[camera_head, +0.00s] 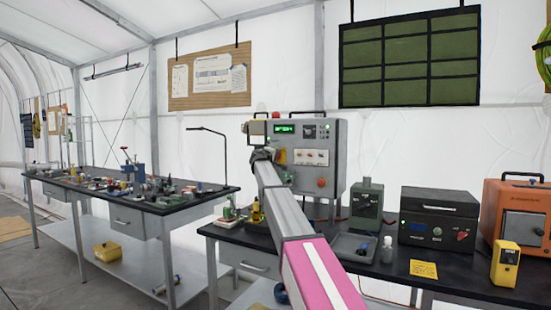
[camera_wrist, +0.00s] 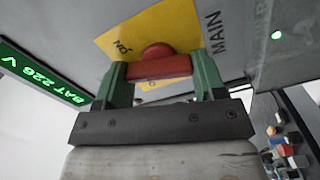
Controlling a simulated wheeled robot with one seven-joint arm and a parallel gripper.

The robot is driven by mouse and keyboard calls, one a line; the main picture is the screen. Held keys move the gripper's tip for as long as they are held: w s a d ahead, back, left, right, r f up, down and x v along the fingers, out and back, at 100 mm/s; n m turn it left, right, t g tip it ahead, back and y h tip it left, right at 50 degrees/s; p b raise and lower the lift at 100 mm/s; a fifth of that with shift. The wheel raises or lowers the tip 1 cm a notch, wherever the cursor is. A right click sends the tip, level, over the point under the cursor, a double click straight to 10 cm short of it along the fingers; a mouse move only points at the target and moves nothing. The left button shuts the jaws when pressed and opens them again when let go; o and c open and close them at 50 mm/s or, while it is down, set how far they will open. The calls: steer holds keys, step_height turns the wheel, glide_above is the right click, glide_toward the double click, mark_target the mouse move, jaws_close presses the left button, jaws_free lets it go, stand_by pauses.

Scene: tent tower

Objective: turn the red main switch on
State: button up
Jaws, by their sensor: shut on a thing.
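The red main switch (camera_wrist: 158,64) shows in the wrist view, a red handle on a yellow plate (camera_wrist: 180,22) beside the word MAIN. The handle lies crosswise in the picture, between the two green fingers of my gripper (camera_wrist: 162,76), which is shut on it.
On the bench stand a dark box (camera_head: 438,222), an orange case (camera_head: 518,215), a yellow meter (camera_head: 506,264) and a small bottle (camera_head: 387,250). Another cluttered bench (camera_head: 190,198) stands left.

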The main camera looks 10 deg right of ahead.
steer(key=m, duration=0.5)
steer(key=shift+m, duration=0.3)
stand_by(0.4)
steer(key=o, duration=0.9)
steer(key=shift+s+r, duration=0.1)
steer(key=v, duration=1)
steer(key=shift+s+a, duration=0.15)
steer(key=shift+s, duration=0.15)
